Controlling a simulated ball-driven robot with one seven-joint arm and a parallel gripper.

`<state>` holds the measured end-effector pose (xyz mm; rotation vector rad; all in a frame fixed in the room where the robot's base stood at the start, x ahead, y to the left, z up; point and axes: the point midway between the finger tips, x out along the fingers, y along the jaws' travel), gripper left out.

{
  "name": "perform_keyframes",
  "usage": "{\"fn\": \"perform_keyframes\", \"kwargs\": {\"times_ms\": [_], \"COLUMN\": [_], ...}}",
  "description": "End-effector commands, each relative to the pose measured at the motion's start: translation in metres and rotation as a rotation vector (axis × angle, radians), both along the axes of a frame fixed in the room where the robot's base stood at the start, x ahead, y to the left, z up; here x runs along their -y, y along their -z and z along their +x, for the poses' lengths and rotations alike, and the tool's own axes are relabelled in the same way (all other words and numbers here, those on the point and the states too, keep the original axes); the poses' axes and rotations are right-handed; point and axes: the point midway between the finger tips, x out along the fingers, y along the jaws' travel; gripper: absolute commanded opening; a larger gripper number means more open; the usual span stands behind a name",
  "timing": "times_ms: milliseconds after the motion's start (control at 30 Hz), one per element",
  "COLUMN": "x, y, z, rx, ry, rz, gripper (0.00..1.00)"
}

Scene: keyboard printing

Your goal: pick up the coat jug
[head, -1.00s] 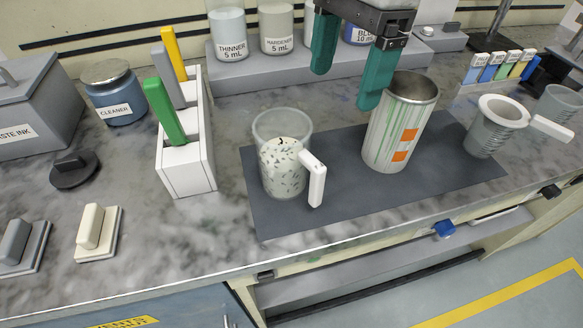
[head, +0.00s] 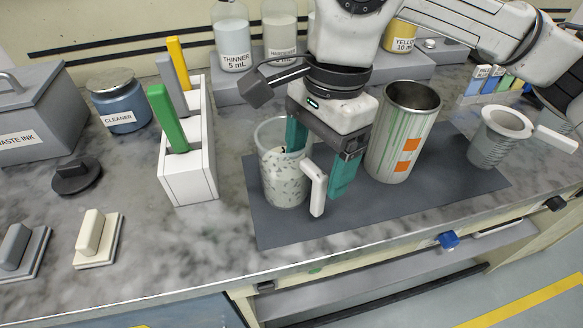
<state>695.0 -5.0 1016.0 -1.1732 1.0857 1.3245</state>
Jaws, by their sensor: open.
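A clear jug (head: 283,184) with pale, dark-flecked contents and a white handle (head: 314,188) stands upright on the dark mat (head: 268,228); I take it as the coat jug. My gripper (head: 320,170) is open, low over the jug's right side. One green finger overlaps the jug's rim; I cannot tell if it is inside or behind the wall. The other finger is to the right of the handle. The handle shows between the fingers, and nothing is gripped.
A striped metal can (head: 395,140) stands close on the right of my gripper. A grey ribbed jug (head: 494,140) with a white rim is farther right. A white rack (head: 190,178) with coloured handles stands left. The mat's front strip is clear.

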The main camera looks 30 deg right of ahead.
Motion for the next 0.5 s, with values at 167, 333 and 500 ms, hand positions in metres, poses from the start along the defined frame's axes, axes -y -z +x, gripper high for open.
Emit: {"fn": "perform_keyframes", "kwargs": {"times_ms": [167, 333, 500], "x": [-0.0014, -0.0015, -0.0015], "y": [0.011, 0.0112, 0.0111], "z": [0.0, 0.0001, 0.0001], "rx": [0.001, 0.001, 0.001], "ry": [0.0, 0.0, 0.0], "rz": [0.001, 0.0, 0.0], "gripper": [0.81, 0.81, 0.67]}}
